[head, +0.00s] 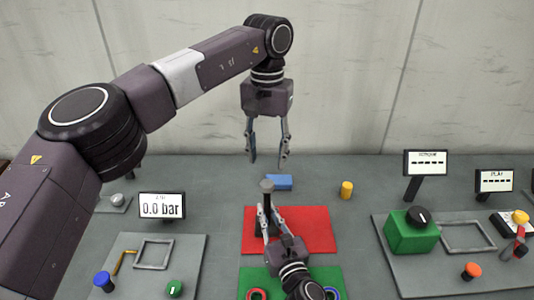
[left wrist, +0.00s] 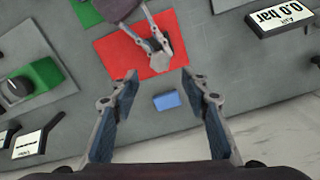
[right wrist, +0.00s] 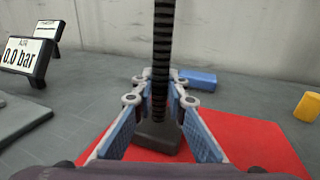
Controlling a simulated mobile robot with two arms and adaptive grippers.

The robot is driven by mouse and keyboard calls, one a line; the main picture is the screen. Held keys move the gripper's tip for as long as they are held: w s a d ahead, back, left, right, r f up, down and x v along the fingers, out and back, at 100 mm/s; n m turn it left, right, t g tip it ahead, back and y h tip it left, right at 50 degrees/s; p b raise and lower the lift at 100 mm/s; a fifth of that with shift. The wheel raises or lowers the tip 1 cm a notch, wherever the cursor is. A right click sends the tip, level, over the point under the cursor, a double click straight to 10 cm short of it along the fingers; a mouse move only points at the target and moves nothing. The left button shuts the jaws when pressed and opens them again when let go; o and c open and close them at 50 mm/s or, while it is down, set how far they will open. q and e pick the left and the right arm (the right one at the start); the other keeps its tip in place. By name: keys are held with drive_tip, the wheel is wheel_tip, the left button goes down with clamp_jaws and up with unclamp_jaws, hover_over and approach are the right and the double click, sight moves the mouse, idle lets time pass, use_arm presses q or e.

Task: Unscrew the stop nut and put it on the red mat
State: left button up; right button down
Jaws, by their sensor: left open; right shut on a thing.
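A screw jack stands upright on the red mat (head: 305,228); its dark base (right wrist: 157,138) and threaded spindle (right wrist: 161,50) show in the right wrist view. A grey six-sided piece (head: 267,186), apparently the stop nut, tops the spindle; it also shows from above in the left wrist view (left wrist: 160,62). My right gripper (head: 266,219) is shut on the jack, its fingers on both sides of the lower spindle; the exact contact is hard to see. My left gripper (head: 268,160) is open, empty and pointing down, above and apart from the six-sided piece.
A blue block (head: 279,182) lies behind the red mat, and a yellow cylinder (head: 347,189) stands right of it. A green mat (head: 258,276) with rings is in front. Panels with knobs and displays flank both sides.

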sight(267, 183)
use_arm(q)
drive_tip(key=shift+f+m, duration=0.1)
drive_tip(key=shift+m, duration=0.4)
drive_tip(key=shift+f, duration=3.9)
